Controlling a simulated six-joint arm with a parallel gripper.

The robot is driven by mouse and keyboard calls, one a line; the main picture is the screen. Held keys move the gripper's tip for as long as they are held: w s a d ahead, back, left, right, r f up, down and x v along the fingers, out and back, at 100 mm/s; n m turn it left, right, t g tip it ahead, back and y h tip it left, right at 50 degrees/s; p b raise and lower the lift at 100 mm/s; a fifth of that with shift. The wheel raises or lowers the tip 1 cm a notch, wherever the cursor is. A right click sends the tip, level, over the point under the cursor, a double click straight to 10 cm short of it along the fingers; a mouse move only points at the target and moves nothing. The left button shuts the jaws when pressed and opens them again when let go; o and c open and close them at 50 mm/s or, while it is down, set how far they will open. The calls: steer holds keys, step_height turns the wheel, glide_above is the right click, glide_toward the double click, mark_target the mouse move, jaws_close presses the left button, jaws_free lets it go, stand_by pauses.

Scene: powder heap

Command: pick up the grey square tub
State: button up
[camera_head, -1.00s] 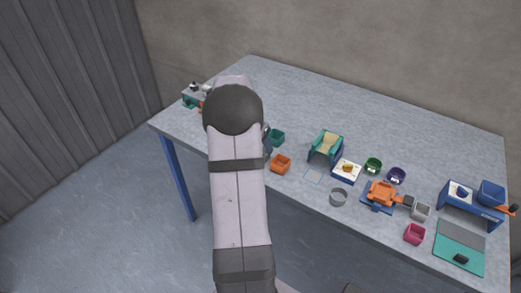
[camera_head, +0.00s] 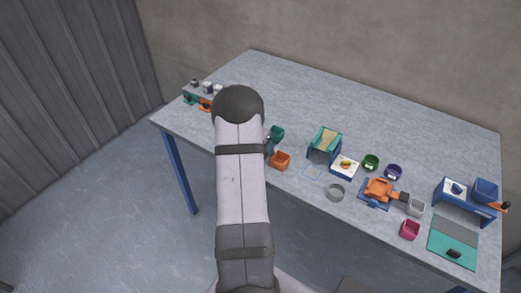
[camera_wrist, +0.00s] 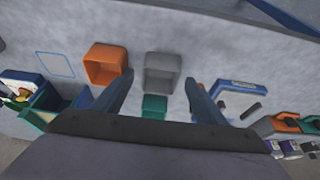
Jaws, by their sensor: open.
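A grey square tub (camera_wrist: 162,72) is in the upper middle of the wrist view, its open side facing the camera. An orange square tub (camera_wrist: 108,64) stands beside it on the left, and a teal tub (camera_wrist: 154,107) lies below it in the picture. My gripper (camera_wrist: 158,84) is open and empty. Its two fingers point toward the grey tub, one on each side in the picture; I cannot tell the distance. In the head view my arm covers the gripper and this tub's spot. The orange tub (camera_head: 281,160) and teal tub (camera_head: 277,133) show right of my arm.
Another grey square container (camera_head: 416,207) stands far right on the table (camera_head: 330,95), by an orange device (camera_head: 379,188). The table's back is clear.

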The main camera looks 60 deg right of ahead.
steer(key=shift+x, duration=0.85)
steer(key=shift+c, duration=0.6)
steer(key=c, duration=1)
steer(key=shift+r, duration=0.1)
